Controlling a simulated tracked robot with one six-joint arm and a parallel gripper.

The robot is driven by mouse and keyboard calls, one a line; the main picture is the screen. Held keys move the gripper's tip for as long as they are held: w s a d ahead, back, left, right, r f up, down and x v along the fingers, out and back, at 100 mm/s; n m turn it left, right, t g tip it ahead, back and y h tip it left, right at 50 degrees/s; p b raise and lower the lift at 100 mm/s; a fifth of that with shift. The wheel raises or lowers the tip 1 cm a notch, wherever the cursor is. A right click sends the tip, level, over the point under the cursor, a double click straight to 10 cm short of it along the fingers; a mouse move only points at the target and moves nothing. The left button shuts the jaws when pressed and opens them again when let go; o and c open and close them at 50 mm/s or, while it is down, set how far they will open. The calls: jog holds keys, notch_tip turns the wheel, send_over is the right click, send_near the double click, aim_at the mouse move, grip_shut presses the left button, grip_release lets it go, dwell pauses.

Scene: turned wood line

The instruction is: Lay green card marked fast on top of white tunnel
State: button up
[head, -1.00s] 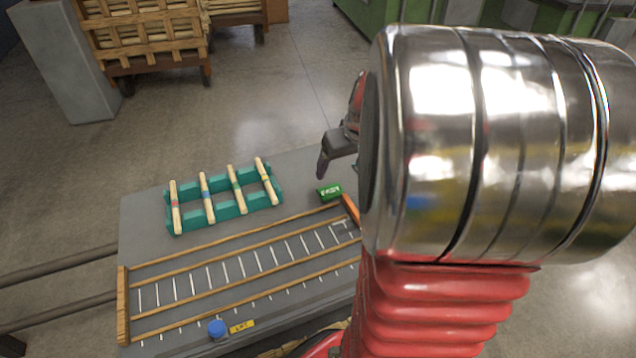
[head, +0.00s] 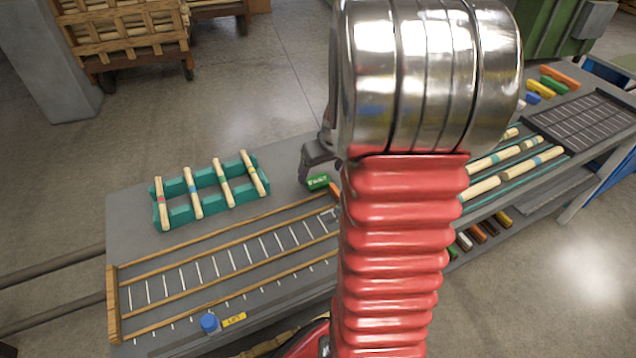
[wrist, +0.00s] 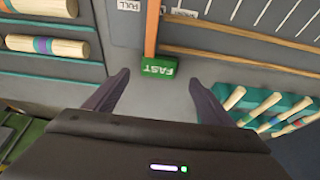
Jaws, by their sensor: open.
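The green card marked FAST (head: 317,182) sits on the grey bench by the end of a wooden rail. In the wrist view the card (wrist: 158,67) lies ahead of my gripper (wrist: 159,78), centred between the two dark fingertips. My gripper (head: 309,172) is open and empty, close to the card; I cannot tell its exact height above the bench. In the head view my arm hides part of the gripper. I cannot make out a white tunnel in either view.
A teal rack (head: 206,196) holding banded wooden rods stands left of the card. A wood-railed ruled track (head: 230,262) lies in front. A blue button (head: 209,322) and yellow label (head: 234,319) are at the front edge. More rods (head: 513,168) lie right.

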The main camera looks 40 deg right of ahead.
aim_at(318, 181)
dwell(0.3)
jog(key=shift+x, duration=2.65)
jog(key=shift+s+d, duration=0.15)
jog(key=shift+s, duration=0.05)
jog(key=c, duration=1.2)
jog(key=shift+c, duration=0.2)
notch_tip(318, 181, up, 10)
